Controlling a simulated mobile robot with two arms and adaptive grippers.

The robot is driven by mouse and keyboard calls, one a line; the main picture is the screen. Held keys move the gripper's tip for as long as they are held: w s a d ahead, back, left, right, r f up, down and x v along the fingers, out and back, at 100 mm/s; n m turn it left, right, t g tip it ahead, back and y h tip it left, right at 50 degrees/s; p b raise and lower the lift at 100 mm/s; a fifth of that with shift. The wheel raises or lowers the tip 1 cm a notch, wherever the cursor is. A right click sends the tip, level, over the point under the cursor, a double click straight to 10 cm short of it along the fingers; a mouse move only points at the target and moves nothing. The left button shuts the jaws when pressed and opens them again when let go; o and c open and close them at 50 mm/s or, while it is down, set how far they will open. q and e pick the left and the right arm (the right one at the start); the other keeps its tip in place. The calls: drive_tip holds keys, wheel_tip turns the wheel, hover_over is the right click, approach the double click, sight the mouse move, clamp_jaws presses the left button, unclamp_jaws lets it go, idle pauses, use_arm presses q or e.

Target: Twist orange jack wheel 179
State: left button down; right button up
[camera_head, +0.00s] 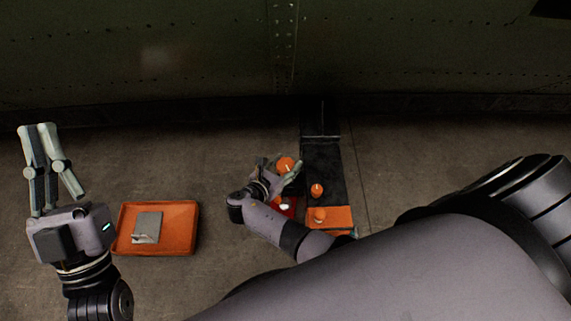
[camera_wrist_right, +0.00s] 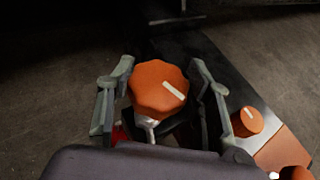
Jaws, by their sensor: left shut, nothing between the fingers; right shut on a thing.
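The orange jack wheel (camera_wrist_right: 158,88) is a scalloped knob with a white stripe on top, on a pale metal stem. It also shows in the head view (camera_head: 286,164), right of centre. My right gripper (camera_wrist_right: 162,68) has one finger on each side of the wheel and is shut on it. In the head view my right gripper (camera_head: 280,166) reaches in from the lower right. The wheel's lower part and contact points are partly hidden. My left gripper (camera_head: 37,128) is shut and empty at the far left, away from the wheel.
A smaller orange knob (camera_head: 316,190) with a white mark stands on the dark strip (camera_head: 322,160). An orange block (camera_head: 342,217) lies nearer. An orange tray (camera_head: 183,241) holding a grey plate (camera_head: 148,224) sits on the floor. The dark riveted fuselage wall (camera_head: 200,60) spans the back.

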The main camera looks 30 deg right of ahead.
sight(286, 164)
drive_tip(key=shift+m+g+h, duration=0.3)
drive_tip(key=shift+m+g, duration=0.2)
drive_tip(key=shift+d, duration=0.1)
drive_tip(key=o, duration=1.1)
drive_tip(key=shift+o, duration=0.2)
drive_tip(key=shift+r, duration=0.1)
wheel_tip(286, 164, up, 10)
drive_tip(key=shift+f, duration=0.1)
